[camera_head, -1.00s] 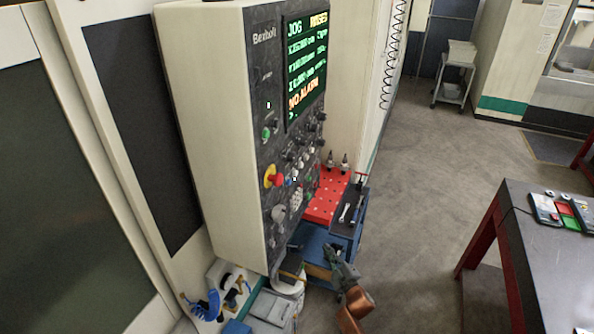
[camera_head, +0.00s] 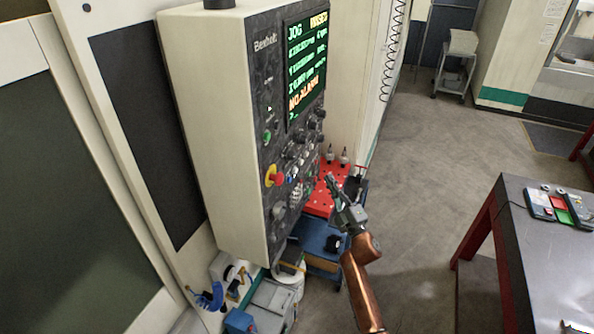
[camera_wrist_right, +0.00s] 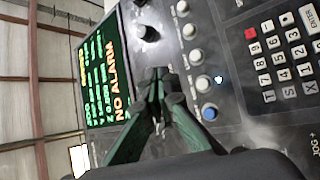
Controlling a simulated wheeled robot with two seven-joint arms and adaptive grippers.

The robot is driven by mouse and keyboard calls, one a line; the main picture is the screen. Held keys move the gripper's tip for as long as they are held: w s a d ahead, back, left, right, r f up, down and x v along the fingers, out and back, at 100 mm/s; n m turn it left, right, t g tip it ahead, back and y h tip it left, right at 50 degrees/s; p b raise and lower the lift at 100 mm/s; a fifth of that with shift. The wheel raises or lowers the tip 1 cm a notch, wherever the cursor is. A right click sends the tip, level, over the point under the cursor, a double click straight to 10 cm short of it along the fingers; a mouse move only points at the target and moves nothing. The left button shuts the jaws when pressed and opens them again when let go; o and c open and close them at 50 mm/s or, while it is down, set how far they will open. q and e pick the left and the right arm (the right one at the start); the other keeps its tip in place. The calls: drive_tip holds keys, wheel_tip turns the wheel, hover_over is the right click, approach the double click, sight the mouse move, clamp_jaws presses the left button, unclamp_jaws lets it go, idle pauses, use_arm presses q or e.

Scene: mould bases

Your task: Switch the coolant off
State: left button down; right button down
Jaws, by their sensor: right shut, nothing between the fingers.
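The control panel (camera_head: 262,85) is a tall cream cabinet with a black front and a lit screen (camera_head: 306,68) reading "NO ALARM". Its lower front carries knobs and buttons, too small to read in the head view. In the right wrist view, a column of round buttons runs beside the fingers; most are pale, and one is blue (camera_wrist_right: 209,111). A small white light (camera_wrist_right: 218,79) glows beside the column. I cannot tell which control is for coolant. My right gripper (camera_head: 331,179) is shut and empty in front of the panel's lower part; its fingertips (camera_wrist_right: 158,76) point at the panel. My left gripper is out of view.
A red and yellow emergency stop (camera_head: 274,176) juts from the panel. A keypad (camera_wrist_right: 283,55) is right of the buttons. A red perforated tray (camera_head: 319,203) with tool holders lies behind my right gripper. A dark-topped table (camera_head: 520,215) stands at right. The floor between is clear.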

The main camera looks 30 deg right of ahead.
sight(296, 171)
drive_tip(key=shift+w+a, duration=0.1)
drive_tip(key=w+a+b, duration=0.2)
drive_tip(key=w+a, duration=0.3)
drive_tip(key=w, duration=0.1)
drive_tip(key=shift+w+a+b, duration=0.3)
drive_tip(key=shift+b, duration=0.05)
idle(0.4)
idle(1.2)
drive_tip(key=shift+w+a, duration=0.25)
drive_tip(key=shift+w, duration=0.05)
drive_tip(key=shift+w+a+b, duration=0.25)
drive_tip(key=shift+w+b, duration=0.05)
drive_tip(key=shift+b, duration=0.25)
idle(0.6)
idle(0.3)
drive_tip(key=shift+s+d, duration=0.5)
drive_tip(key=shift+s, duration=0.15)
